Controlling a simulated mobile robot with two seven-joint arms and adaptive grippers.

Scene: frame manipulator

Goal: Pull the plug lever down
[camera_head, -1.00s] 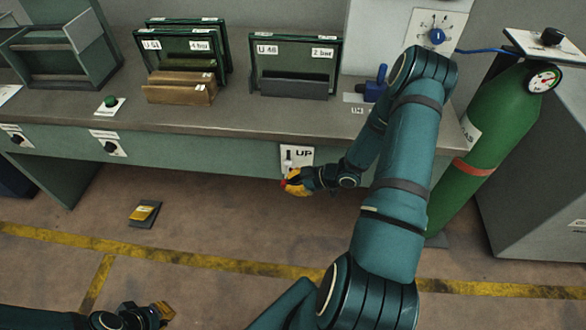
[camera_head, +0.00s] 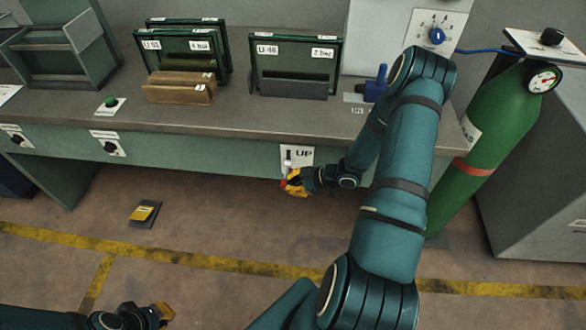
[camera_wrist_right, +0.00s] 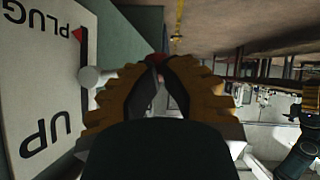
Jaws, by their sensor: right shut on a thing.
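The plug lever's white plate (camera_head: 297,155), marked "UP", is on the front of the bench. In the right wrist view the plate (camera_wrist_right: 35,110) stands at the left with "PLUG" and "UP", a dark slot and a red mark. The pale lever (camera_wrist_right: 92,78) comes out of the slot towards my right gripper (camera_wrist_right: 157,65). In the head view the orange fingers of my right gripper (camera_head: 291,184) are just below the plate, shut on the lever, with red showing at their tips. My left gripper (camera_head: 164,311) is low at the left, away from the bench; its finger gap is unclear.
The bench top (camera_head: 230,115) carries framed panels (camera_head: 295,55), brown blocks (camera_head: 180,95) and a green button (camera_head: 110,101). A green gas cylinder (camera_head: 490,125) stands right of my right arm. A yellow pedal (camera_head: 143,213) lies on the floor. Floor below the lever is clear.

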